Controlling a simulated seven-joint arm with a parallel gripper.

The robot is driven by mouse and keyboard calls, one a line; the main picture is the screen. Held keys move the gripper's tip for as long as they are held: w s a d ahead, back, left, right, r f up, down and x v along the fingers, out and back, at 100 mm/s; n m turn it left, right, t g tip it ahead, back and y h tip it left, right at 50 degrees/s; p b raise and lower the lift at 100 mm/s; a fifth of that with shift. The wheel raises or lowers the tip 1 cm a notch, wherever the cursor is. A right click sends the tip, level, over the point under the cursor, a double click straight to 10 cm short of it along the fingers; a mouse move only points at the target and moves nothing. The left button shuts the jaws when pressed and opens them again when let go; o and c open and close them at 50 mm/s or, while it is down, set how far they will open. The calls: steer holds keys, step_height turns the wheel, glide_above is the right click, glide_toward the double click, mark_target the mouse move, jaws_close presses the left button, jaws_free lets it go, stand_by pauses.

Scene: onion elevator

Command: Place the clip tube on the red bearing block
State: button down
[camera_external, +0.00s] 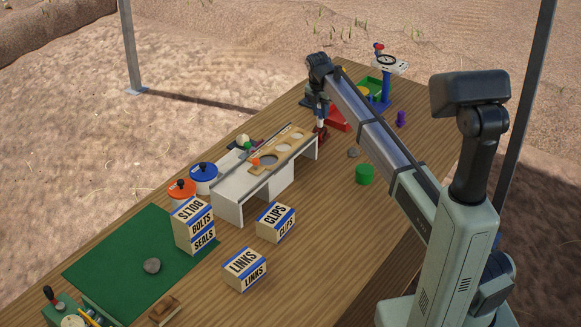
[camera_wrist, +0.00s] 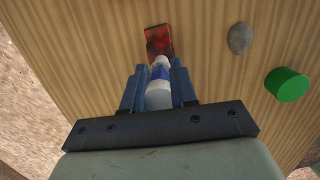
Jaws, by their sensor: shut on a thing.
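My gripper (camera_wrist: 159,72) is shut on the clip tube (camera_wrist: 159,85), a white tube with a blue band, held between the two blue fingers. In the wrist view the tube's tip points at the lower edge of the red bearing block (camera_wrist: 158,38), a small dark-marked red block on the wooden table. In the external view my gripper (camera_external: 319,106) hangs over the table's far part, and the red block (camera_external: 321,134) shows small just below it. The tube there is tiny and partly hidden by the fingers. I cannot tell whether tube and block touch.
A grey stone (camera_wrist: 240,38) and a green cylinder (camera_wrist: 287,84) lie right of the block in the wrist view. A white stand with a holed wooden board (camera_external: 283,148) is left of my gripper in the external view. A red tray (camera_external: 339,121) lies close behind.

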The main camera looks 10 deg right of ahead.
steer(key=shift+f, duration=0.15)
steer(key=c, duration=0.9)
jaws_free()
steer(key=r, duration=0.4)
steer(key=a+r, duration=0.1)
steer(key=r, duration=0.3)
steer(key=s+r, duration=0.1)
steer(key=r, duration=0.3)
steer(key=shift+s+a+r, duration=0.1)
steer(key=shift+a+r, duration=0.05)
